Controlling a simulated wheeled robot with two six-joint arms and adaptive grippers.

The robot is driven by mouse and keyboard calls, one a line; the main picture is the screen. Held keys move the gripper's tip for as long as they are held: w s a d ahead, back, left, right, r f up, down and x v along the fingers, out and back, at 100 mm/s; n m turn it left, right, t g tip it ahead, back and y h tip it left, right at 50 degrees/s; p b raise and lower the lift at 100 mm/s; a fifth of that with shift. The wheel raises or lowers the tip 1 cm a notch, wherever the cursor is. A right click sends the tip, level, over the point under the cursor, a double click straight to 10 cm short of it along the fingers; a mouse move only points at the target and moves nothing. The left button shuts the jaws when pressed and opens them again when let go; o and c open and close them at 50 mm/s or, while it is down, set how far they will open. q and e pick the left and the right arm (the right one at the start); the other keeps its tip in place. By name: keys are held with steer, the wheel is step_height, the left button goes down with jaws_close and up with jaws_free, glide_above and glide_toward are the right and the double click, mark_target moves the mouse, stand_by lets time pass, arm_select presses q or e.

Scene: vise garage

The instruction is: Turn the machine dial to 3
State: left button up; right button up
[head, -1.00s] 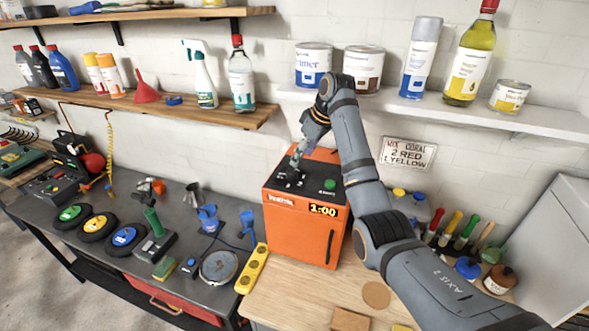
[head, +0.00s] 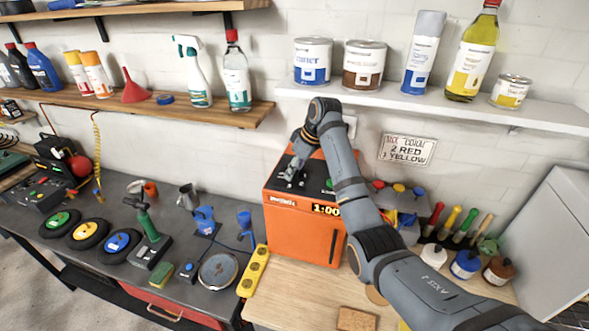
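The orange machine (head: 300,232) stands on the workbench, with a dark control panel on top and a yellow display (head: 326,209) that reads 1:00. My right gripper (head: 291,177) points down at the left part of the top panel, at or just above it. The dial cannot be made out; the gripper covers that part of the panel. The fingers are small and dark against the panel, so whether they are open, or hold anything, does not show. A green button (head: 329,184) is partly hidden by my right arm. My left gripper is out of view.
Above are a white shelf (head: 450,108) with cans and bottles and a wooden shelf (head: 240,117). Screwdrivers and paint jars (head: 466,264) stand to the right. Light wood in front is mostly clear.

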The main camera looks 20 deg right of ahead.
steer(key=c, duration=0.3)
steer(key=m+h, duration=0.1)
steer(key=m, duration=0.2)
steer(key=m+t+h, duration=0.1)
steer(key=m, duration=0.1)
steer(key=shift+s+a+m, duration=0.1)
steer(key=shift+a+m, duration=0.1)
steer(key=shift+m, duration=0.2)
steer(key=m+h, duration=0.1)
steer(key=m, duration=0.2)
steer(key=m+h, duration=0.1)
steer(key=m, duration=0.2)
steer(key=shift+a+h, duration=0.15)
steer(key=shift+h, duration=0.15)
steer(key=m+g+h, duration=0.1)
steer(key=m, duration=0.5)
steer(key=shift+a+m+g+h, duration=0.1)
steer(key=shift+m+g+h, duration=0.2)
steer(key=shift+g+h, duration=0.1)
steer(key=m, duration=0.1)
steer(key=m+g, duration=0.1)
steer(key=m, duration=0.1)
steer(key=m+g+h, duration=0.1)
steer(key=m, duration=0.1)
steer(key=shift+w, duration=0.25)
steer(key=shift+m, duration=0.3)
